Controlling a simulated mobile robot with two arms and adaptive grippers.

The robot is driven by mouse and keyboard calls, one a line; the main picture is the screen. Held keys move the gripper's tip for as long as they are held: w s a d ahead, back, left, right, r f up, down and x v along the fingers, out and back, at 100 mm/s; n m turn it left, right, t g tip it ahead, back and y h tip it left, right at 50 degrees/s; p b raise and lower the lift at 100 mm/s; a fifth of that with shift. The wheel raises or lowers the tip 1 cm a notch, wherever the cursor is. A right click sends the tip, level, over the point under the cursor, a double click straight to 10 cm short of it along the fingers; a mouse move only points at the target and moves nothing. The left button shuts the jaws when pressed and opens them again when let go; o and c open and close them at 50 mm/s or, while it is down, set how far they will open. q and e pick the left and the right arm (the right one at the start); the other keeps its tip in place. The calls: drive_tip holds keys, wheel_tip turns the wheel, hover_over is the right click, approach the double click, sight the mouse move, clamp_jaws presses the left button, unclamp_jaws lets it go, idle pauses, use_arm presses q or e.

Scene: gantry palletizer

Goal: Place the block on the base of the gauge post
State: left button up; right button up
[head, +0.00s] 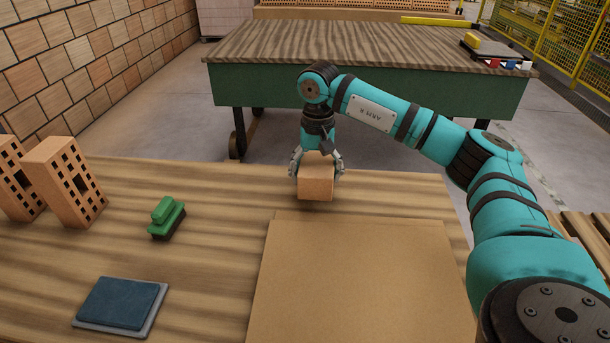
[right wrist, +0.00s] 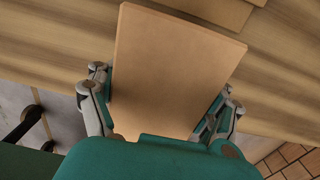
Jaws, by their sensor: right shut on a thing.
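The block (head: 316,182) is a plain tan-orange box near the far edge of the near wooden table. My right gripper (head: 317,172) is shut on it from above, with one finger on each side. The block appears to be held slightly above the table, with a dark shadow below it. In the right wrist view the block (right wrist: 170,70) fills the space between the fingers. I cannot make out a gauge post or its base in either view. My left gripper is not in view.
A flat tan cardboard sheet (head: 360,285) covers the table's front middle. A green brush (head: 166,218), a blue pad (head: 120,303) and two perforated bricks (head: 68,182) are at left. A second table (head: 370,60) stands beyond a floor gap, with a small yellow-topped item (head: 487,44) at its right.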

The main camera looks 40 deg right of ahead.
drive_tip(key=shift+f, duration=1.6)
drive_tip(key=o, duration=1.7)
drive_tip(key=shift+f, duration=0.15)
